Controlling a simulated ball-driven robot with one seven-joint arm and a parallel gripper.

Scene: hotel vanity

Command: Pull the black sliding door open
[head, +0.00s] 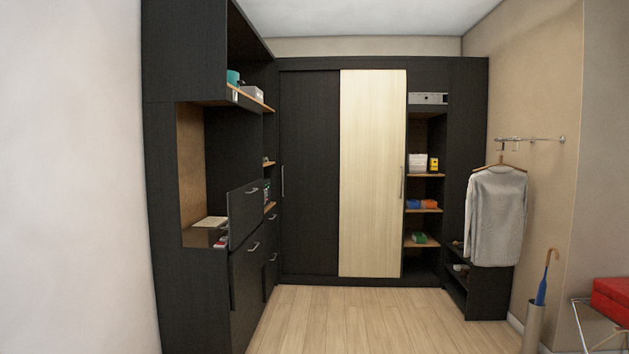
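The black sliding door (312,180) stands at the back left of the wardrobe, shut against the left side. A slim vertical metal handle (283,181) is on its left edge. A pale wood sliding door (371,175) stands to its right, with a handle (402,182) on its right edge. The black door's right edge meets or passes behind the pale door; I cannot tell how far they overlap. My gripper is not in view.
A black cabinet (188,310) with a drawer front (245,213) standing out lines the left side. Open shelves (424,175) hold boxes at the right. The wood floor (350,320) between is clear.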

